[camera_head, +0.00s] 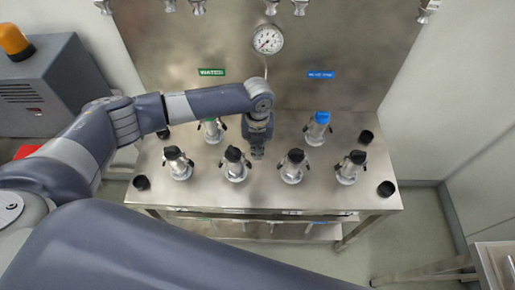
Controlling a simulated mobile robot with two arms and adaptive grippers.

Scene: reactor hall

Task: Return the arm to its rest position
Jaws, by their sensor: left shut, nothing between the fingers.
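My left arm comes in from the left and reaches across the steel table (325,195). My left gripper (257,154) points down over the middle of the table. It is shut and holds nothing. It is between the back row and the front row of valves, near the front valve (235,165) and the valve (292,167) to its right; whether it touches either cannot be told. The back-row valves have a green top (210,127) and a blue top (318,127); the green one is partly behind my arm. My right gripper is not in view.
Two more black-topped valves stand at the front left (178,163) and front right (350,167). A pressure gauge (267,39) and green (212,72) and blue (320,75) labels are on the back panel. A grey cabinet with an orange lamp (14,42) stands left.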

